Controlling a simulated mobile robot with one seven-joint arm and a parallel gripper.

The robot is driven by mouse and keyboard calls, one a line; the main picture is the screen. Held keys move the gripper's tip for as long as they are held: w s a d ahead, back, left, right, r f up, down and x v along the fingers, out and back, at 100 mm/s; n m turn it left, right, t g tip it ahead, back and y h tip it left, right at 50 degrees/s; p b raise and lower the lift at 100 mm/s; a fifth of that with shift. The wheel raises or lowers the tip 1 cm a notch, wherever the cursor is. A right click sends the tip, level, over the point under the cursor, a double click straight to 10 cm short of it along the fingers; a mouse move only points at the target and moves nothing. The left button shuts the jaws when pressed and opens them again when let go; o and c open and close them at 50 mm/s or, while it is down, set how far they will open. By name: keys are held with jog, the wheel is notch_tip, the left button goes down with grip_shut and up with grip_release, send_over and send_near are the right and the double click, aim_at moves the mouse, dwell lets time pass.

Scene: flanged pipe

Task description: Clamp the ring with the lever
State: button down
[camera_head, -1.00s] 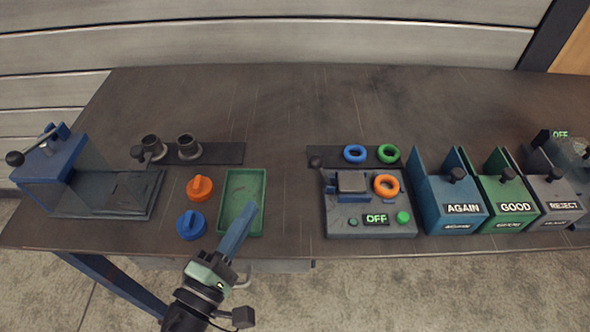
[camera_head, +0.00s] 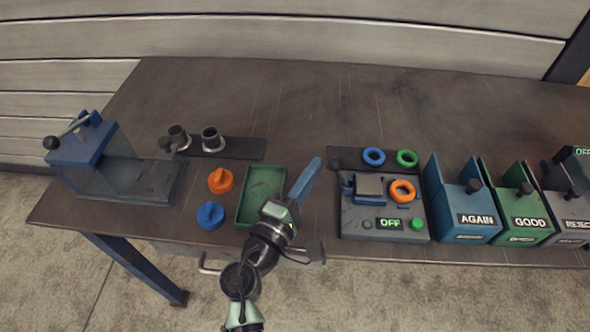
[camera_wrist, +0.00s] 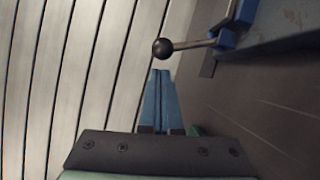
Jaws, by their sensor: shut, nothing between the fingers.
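The orange ring (camera_head: 402,191) lies on the grey fixture (camera_head: 385,232), just right of a raised grey block. The lever's black ball knob (camera_head: 335,163) stands at the fixture's back left corner. In the wrist view the knob (camera_wrist: 163,48) sits on a metal rod (camera_wrist: 195,43) joined to a blue bracket, just beyond the fingertips. My gripper (camera_head: 316,163) has its long blue fingers together and empty, left of the knob; they look apart from it. The fingers also show in the wrist view (camera_wrist: 160,75). The ring is not seen in the wrist view.
Blue (camera_head: 373,156) and green (camera_head: 407,158) rings lie on a dark strip behind the fixture. Blue AGAIN (camera_head: 470,235) and green GOOD (camera_head: 520,236) bins stand right. A green tray (camera_head: 246,205) and two knobbed caps lie left. The back table is clear.

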jog(key=shift+d, duration=0.2)
jog(key=shift+r, duration=0.1)
jog(key=shift+d+r+m+p, duration=0.15)
jog(key=shift+d+m+p, duration=0.05)
jog(key=shift+m+p, duration=0.15)
jog(key=shift+d+r+m+g+p, duration=0.2)
jog(key=shift+m+g+p, duration=0.05)
jog(key=shift+g+p, duration=0.05)
jog(key=d+r+m+g+y+p, duration=0.2)
jog(key=d+m+p, duration=0.4)
jog(key=p, duration=0.2)
jog(key=shift+d+r+y, duration=0.15)
jog(key=shift+d+y, duration=0.15)
dwell(0.4)
jog(key=shift+d, duration=0.1)
dwell(0.5)
